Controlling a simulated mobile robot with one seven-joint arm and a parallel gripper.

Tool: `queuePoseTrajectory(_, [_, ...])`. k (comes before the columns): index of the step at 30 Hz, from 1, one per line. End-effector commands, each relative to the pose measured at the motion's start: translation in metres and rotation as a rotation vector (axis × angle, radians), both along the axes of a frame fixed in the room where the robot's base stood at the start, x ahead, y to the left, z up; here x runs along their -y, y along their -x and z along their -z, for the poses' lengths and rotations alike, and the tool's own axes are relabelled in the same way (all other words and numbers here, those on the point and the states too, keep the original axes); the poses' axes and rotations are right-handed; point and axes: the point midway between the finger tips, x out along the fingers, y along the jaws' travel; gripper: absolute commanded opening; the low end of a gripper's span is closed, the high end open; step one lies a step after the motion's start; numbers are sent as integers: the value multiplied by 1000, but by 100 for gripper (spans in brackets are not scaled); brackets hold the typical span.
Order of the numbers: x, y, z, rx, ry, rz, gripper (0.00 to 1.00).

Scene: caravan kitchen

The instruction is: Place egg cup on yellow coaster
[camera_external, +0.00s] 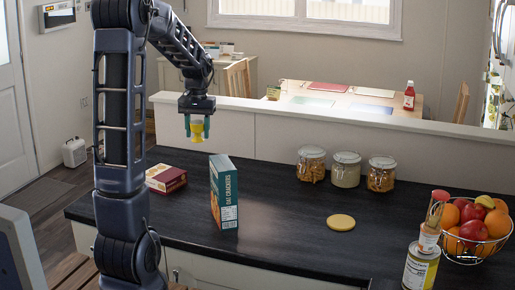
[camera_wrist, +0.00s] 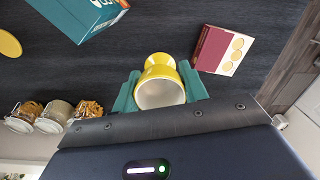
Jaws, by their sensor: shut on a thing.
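The yellow egg cup (camera_external: 197,133) is held up in the air above the dark counter, toward its back left. It also shows in the wrist view (camera_wrist: 161,84), with its pale hollow toward the camera and its yellow foot beyond. My gripper (camera_external: 197,127) has its green fingers shut on the egg cup, one on each side. The yellow coaster (camera_external: 341,222) lies flat and bare on the counter, to the right of and lower than my gripper in the external view. In the wrist view part of the coaster (camera_wrist: 9,44) shows at the left edge.
A teal cracker box (camera_external: 223,193) stands upright between my gripper and the coaster. A dark red box (camera_external: 166,178) lies at left. Three glass jars (camera_external: 346,169) stand along the back. A fruit basket (camera_external: 470,235), a can (camera_external: 420,268) and a bottle stand at right. Counter around the coaster is clear.

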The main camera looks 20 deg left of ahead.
Motion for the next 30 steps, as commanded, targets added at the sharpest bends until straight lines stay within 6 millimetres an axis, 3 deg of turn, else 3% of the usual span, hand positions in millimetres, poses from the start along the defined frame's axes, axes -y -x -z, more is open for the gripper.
queuePoseTrajectory(1, [21,-9,0,0,-1,48,20])
queuePoseTrajectory(6, [86,-32,-2,-1,-2,200,20])
queuePoseTrajectory(15, [211,-52,-3,-2,1,468,20])
queuePoseTrajectory(22, [311,-48,-2,-5,6,671,20])
queuePoseTrajectory(30, [417,-24,-2,-5,14,882,20])
